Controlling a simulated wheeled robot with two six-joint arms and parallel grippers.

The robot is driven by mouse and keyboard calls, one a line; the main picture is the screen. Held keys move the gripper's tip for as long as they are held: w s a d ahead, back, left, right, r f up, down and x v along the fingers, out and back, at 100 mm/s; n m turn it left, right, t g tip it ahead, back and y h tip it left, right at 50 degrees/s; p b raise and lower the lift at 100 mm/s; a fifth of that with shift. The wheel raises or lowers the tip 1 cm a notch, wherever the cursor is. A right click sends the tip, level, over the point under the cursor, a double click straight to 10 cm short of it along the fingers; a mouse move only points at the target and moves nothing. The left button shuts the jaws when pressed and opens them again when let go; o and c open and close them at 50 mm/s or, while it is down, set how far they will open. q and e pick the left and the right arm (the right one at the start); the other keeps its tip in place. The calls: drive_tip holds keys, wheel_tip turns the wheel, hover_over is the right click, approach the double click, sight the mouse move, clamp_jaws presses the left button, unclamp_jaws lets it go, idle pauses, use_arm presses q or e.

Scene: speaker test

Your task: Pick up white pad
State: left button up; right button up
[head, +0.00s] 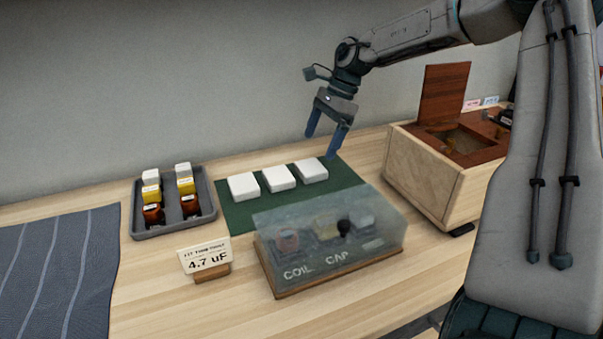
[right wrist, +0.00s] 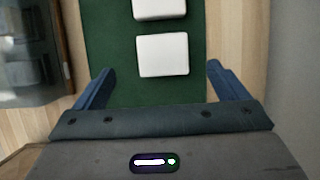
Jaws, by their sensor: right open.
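Three white pads lie in a row on a green mat (head: 236,216): a left pad (head: 243,187), a middle pad (head: 278,178) and a right pad (head: 311,170). My right gripper (head: 322,145) is open and empty, above and a little behind the right pad. In the right wrist view, one white pad (right wrist: 162,54) lies ahead of the gap between the open fingers (right wrist: 160,68), and another pad (right wrist: 159,8) is cut off at the top edge. My left gripper is not in view.
A clear-covered box (head: 330,262) marked COIL and CAP stands in front of the mat. A grey tray (head: 175,229) with several small parts is at left, a "4.7 uF" sign (head: 206,258) before it. An open-lidded wooden box (head: 425,180) stands at right. A dark striped cloth (head: 55,270) lies far left.

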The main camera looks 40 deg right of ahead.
sight(311, 166)
drive_tip(key=x, duration=0.7)
drive_tip(key=shift+w+d, duration=0.15)
drive_tip(key=shift+d, duration=0.2)
drive_tip(key=c, duration=1)
